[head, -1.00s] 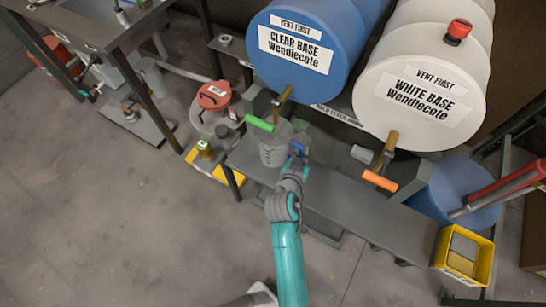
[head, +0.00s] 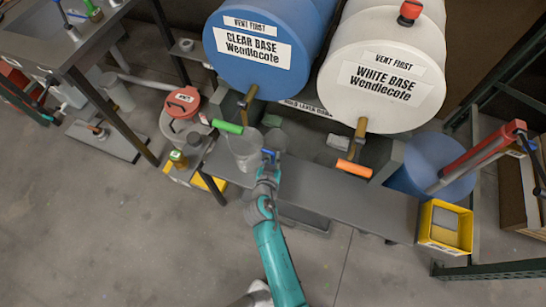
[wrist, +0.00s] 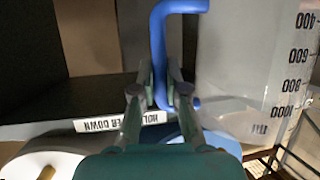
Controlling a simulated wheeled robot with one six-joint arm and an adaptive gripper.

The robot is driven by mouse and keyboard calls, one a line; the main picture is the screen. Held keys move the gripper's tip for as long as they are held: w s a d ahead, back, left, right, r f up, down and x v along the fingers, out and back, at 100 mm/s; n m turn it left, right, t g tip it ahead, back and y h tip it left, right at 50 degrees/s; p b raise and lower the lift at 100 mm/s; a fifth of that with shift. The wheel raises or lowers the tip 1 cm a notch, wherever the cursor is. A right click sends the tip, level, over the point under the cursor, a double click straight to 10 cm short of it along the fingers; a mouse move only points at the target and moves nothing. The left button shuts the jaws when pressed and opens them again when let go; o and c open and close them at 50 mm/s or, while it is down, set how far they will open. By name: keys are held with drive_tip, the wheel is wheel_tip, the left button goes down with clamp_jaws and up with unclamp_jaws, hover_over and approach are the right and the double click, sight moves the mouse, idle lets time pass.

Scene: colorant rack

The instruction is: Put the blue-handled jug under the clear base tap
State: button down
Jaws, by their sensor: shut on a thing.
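The clear jug (head: 243,152) is upright over the left end of the grey bench, below the brass clear base tap (head: 248,98) in the head view. The tap's green lever (head: 228,127) overlaps the jug's upper left rim. My gripper (head: 268,162) is at the jug's right side, shut on its blue handle (head: 269,154). The wrist view shows my fingers (wrist: 160,88) on either side of the blue handle (wrist: 158,45), beside the jug's graduated wall (wrist: 245,65). I cannot tell whether the jug's bottom touches the bench.
The blue clear base drum (head: 270,75) and the white base drum (head: 385,110) lie above the bench (head: 340,200). A red-lidded container (head: 182,101) stands left; a yellow bin (head: 445,228) is at the right end. The front floor is clear.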

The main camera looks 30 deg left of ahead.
drive_tip(key=shift+f, duration=0.15)
drive_tip(key=c, duration=1.2)
unclamp_jaws()
drive_tip(key=v, duration=1.2)
